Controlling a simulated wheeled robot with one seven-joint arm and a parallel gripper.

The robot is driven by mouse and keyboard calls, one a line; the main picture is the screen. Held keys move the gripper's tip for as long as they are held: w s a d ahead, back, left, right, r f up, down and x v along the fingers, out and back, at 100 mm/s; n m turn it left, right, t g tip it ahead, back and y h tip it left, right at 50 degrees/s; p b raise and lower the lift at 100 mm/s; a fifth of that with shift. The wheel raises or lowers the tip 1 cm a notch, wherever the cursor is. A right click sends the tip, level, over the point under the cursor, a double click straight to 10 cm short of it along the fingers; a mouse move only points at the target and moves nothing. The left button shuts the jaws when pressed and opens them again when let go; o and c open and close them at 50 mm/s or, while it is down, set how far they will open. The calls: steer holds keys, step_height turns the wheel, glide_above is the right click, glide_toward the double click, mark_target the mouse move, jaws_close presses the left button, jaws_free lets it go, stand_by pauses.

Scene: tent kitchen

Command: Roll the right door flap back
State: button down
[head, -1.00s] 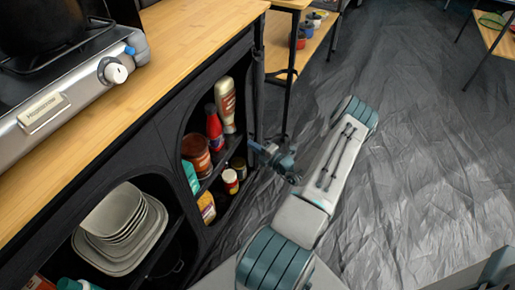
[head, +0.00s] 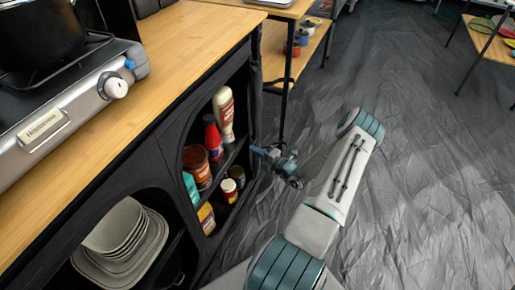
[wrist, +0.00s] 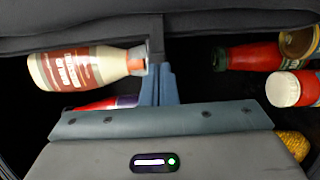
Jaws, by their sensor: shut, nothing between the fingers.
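The black fabric cabinet (head: 150,165) has an open arched right compartment with bottles, cans and jars on its shelves. Dark cloth (head: 257,95) runs upright along that opening's right edge; I cannot tell how much of it is the right door flap. In the wrist view, a padded dark grey cloth band (wrist: 80,30) crosses the top. My gripper (head: 258,151) is at the opening's right edge, beside the shelves. In the wrist view, my gripper (wrist: 156,45) is shut and empty, its tips at the cloth band; whether they touch it is unclear.
A cream bottle (head: 223,115) and a red bottle (head: 212,138) stand inside near my fingers. Plates (head: 120,235) fill the left compartment. A stove (head: 75,95) sits on the wooden counter (head: 175,60). The grey floor (head: 430,170) at right is largely clear.

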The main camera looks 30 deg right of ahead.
steer(key=s+p, duration=0.2)
steer(key=s, duration=0.8)
steer(key=shift+s+d+p, duration=0.15)
steer(key=shift+s+p, duration=0.2)
